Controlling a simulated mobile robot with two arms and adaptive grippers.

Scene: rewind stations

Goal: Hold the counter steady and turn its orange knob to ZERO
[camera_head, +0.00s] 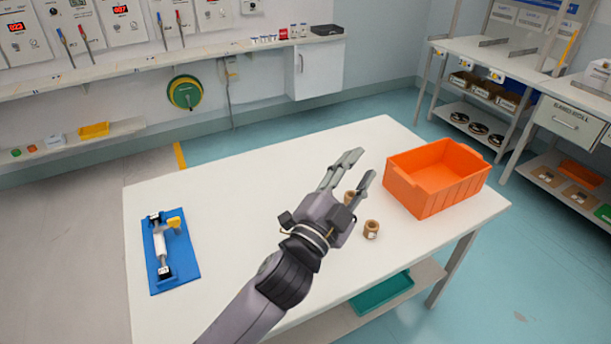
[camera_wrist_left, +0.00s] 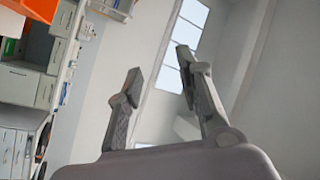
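I cannot make out a counter with an orange knob for certain. On the back wall, white panels with red digits (camera_head: 121,10) show at the top left, too small to tell any orange knob. My left gripper (camera_head: 361,163) is above the white table (camera_head: 235,190), with its fingers apart and pointing toward the back right. Nothing is between the fingers. In the left wrist view the gripper (camera_wrist_left: 160,62) also shows open and empty, with wall and window behind it. My right gripper is not in view.
A blue plate (camera_head: 184,258) with a white cylinder and yellow part lies at the table's left. An orange bin (camera_head: 437,193) stands at the right. Brown cores (camera_head: 371,231) stand beside and partly behind my left gripper. The table's middle left is clear.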

